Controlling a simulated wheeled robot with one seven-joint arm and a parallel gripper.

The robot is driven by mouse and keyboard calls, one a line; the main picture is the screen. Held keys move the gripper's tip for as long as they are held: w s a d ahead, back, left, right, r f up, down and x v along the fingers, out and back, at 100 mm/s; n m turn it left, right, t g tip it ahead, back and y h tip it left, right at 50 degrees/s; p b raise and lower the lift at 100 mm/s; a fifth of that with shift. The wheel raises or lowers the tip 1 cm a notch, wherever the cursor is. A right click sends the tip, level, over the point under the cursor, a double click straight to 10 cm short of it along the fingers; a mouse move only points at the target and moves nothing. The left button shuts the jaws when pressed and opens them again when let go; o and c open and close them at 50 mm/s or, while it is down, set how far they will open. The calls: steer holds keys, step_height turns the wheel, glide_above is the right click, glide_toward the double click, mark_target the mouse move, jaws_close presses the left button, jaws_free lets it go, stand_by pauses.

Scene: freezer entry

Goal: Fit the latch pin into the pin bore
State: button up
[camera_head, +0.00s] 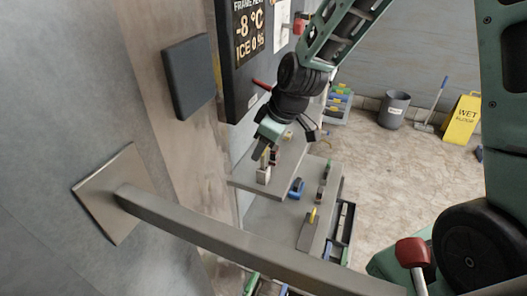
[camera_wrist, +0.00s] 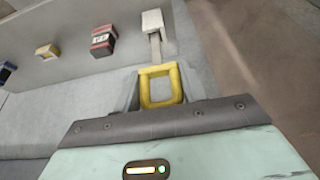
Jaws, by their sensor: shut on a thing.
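My gripper (camera_head: 265,146) is shut on the yellow loop handle of the latch pin (camera_wrist: 146,88), seen between its two fingers in the wrist view. A pale grey shaft runs from the handle toward a small whitish block (camera_wrist: 153,20). That block also shows in the head view (camera_head: 263,175), below my gripper on a grey shelf (camera_head: 245,182). I cannot tell whether the shaft is inside the block or only in line with it. I cannot make out the pin bore in either view.
A red-and-black item (camera_wrist: 103,40) and a wooden-coloured block (camera_wrist: 48,51) lie on the shelf. A long grey bar (camera_head: 230,238) crosses the foreground. A bin (camera_head: 393,110) and a yellow wet-floor sign (camera_head: 462,120) stand behind open floor.

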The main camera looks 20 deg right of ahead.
steer(key=shift+r+p, duration=0.5)
steer(key=shift+r, duration=0.25)
stand_by(0.5)
